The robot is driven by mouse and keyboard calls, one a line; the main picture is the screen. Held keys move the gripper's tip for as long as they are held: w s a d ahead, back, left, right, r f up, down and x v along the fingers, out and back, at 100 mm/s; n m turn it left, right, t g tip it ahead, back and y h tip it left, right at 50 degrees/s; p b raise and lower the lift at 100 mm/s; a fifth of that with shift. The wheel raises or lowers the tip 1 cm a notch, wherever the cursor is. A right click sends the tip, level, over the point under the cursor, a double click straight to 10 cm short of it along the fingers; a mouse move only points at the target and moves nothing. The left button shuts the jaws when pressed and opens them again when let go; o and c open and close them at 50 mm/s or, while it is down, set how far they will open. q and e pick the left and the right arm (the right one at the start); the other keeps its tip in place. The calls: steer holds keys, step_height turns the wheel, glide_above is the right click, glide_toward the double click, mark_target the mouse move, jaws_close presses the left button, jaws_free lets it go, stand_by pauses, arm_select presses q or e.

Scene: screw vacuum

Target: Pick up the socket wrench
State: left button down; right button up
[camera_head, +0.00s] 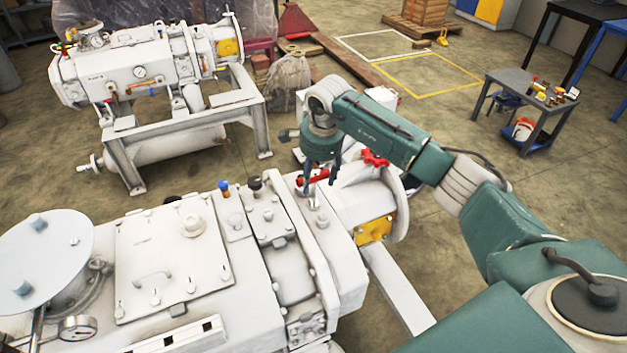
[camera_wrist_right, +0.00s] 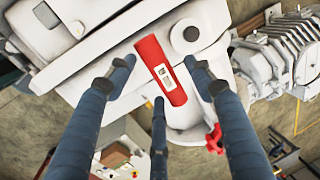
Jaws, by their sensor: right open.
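The socket wrench shows as a short red bar (camera_head: 313,178) on top of the near white vacuum machine. In the right wrist view its red body (camera_wrist_right: 150,50) has a white label and lies tilted. My right gripper (camera_head: 320,190) is over the machine top by the red bar and partly hides it in the head view. In the wrist view my right gripper (camera_wrist_right: 159,75) is open, with blue-grey fingers spread on both sides of the bar and a third finger below it. Contact cannot be told. My left gripper is not in view.
The near machine (camera_head: 160,260) has bolts, a gauge and a raised round lid. A red handwheel (camera_head: 375,158) stands close to my right gripper. A second white machine (camera_head: 150,75) stands behind. A small table (camera_head: 525,88) with items is at the right, with open floor before it.

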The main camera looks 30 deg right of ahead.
jaws_close()
steer(key=shift+r, duration=0.15)
steer(key=shift+w+r+b, duration=0.1)
steer(key=shift+r+b, duration=0.25)
steer(key=shift+r, duration=0.25)
step_height(320, 180, up, 19)
steer(key=b, duration=0.4)
steer(key=shift+f, duration=0.2)
